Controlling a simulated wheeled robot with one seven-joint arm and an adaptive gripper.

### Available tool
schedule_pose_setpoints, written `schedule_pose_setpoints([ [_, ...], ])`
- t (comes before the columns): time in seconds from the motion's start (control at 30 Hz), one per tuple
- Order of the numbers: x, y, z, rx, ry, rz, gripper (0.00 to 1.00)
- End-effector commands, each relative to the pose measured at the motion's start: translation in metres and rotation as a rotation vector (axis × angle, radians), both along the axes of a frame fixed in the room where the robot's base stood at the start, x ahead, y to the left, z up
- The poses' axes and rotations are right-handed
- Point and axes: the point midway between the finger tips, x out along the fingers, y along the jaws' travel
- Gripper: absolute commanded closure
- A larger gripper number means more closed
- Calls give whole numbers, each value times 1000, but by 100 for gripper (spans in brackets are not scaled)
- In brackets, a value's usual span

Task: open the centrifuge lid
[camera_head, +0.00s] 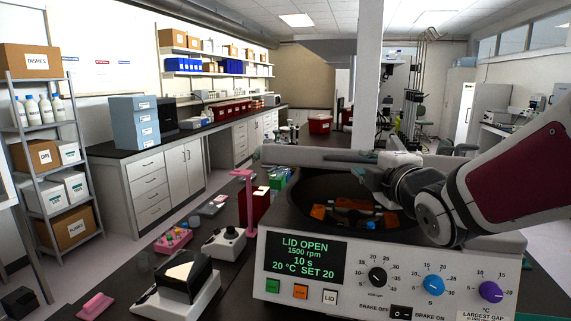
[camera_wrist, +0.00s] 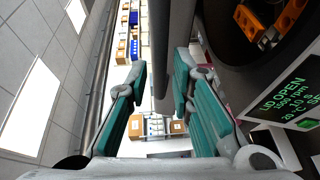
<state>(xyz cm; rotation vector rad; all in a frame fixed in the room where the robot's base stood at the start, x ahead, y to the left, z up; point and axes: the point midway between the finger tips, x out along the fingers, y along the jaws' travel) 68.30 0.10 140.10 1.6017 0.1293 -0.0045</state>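The centrifuge (camera_head: 345,262) stands at the front right, its display reading LID OPEN. Its raised lid (camera_head: 310,157) shows as a pale grey edge behind the dark bowl. The bowl holds a rotor with orange buckets (camera_head: 319,212), which also show in the wrist view (camera_wrist: 250,22). My gripper (camera_head: 366,172) is over the rear of the bowl, close to the lid; I cannot tell whether they touch. In the wrist view my gripper (camera_wrist: 160,85) is open, teal pads apart, with nothing clearly held. A grey edge, apparently the lid, runs beyond the fingers. My arm hides the right side of the bowl.
Left of the centrifuge are a pink stand (camera_head: 246,205), a dark-topped device (camera_head: 187,276), a white knobbed device (camera_head: 224,243) and a pink rack (camera_head: 174,240). A white pillar (camera_head: 368,75) rises behind. Shelves and side benches are farther off.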

Motion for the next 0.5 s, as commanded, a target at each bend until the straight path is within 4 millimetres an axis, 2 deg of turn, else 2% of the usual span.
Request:
schedule_pose_setpoints([
  [0.03,12,1,-4,1,1,0,79],
  [0.2,32,2,-4,1,0,0,79],
  [0.5,41,3,-3,1,0,-1,79],
])
